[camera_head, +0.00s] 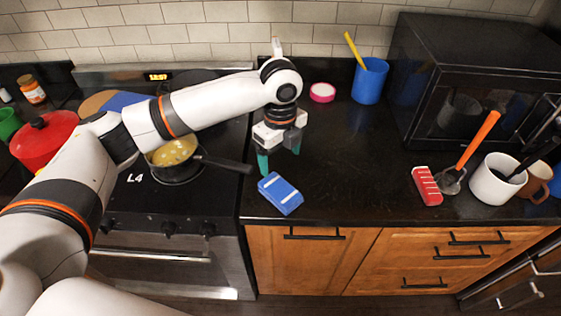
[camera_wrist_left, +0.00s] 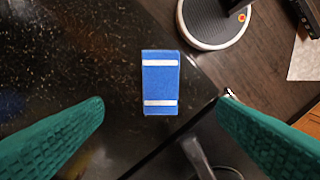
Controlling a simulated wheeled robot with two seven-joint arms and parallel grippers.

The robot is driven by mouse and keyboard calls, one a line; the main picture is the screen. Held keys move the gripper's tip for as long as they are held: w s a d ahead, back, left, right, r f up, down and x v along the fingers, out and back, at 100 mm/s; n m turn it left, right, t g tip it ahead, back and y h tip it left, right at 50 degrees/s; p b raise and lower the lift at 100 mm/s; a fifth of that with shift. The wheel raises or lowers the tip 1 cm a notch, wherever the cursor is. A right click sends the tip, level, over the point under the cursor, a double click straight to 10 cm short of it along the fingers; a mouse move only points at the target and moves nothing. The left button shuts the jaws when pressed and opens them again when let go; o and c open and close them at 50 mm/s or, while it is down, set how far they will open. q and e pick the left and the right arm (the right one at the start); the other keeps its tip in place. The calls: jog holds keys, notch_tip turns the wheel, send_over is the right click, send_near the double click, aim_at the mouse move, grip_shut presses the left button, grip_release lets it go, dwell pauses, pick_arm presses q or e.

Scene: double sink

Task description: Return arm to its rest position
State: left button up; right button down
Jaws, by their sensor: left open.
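My left arm reaches in from the left, across the stove. Its gripper (camera_head: 279,158) points down over the black counter, with teal fingers apart and nothing between them. A blue block with white bands (camera_head: 280,194) lies flat on the counter close to the front edge, just below the gripper in the head view. In the left wrist view the blue block (camera_wrist_left: 160,82) shows beyond and between the two spread fingertips, apart from both. My right gripper is not in view.
A pan with yellow food (camera_head: 173,152) sits on the stove beneath my arm, beside a red pot (camera_head: 45,137). A blue cup (camera_head: 369,82), pink-rimmed container (camera_head: 322,92), microwave (camera_head: 480,85), red-and-white packet (camera_head: 426,186) and white mug (camera_head: 495,180) stand on the counter. The middle counter is clear.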

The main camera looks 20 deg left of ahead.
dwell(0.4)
pick_arm(q)
jog(key=s+d+f+n+t+h, duration=0.2)
jog(key=s+d+f+n+h, duration=0.2)
jog(key=s+d+f+n, duration=0.5)
jog(key=s+a+f+n+t+y, duration=0.1)
jog(key=s+a+f+n+y, duration=0.15)
jog(key=s+a+n, duration=0.55)
jog(key=s+a+f+n+t+y, duration=0.1)
jog(key=s+a+f+n, duration=0.2)
jog(key=s+a+n, duration=0.35)
notch_tip(320, 180, down, 24)
jog(key=s+r+m+g+b, duration=0.1)
jog(key=s+m+g, duration=0.1)
jog(key=s+a+f, duration=0.2)
jog(key=s+f, duration=1.5)
jog(key=f, duration=0.3)
jog(key=shift+a+f+g+b, duration=0.15)
jog(key=shift+a+g+b, duration=0.25)
jog(key=shift+b, duration=0.05)
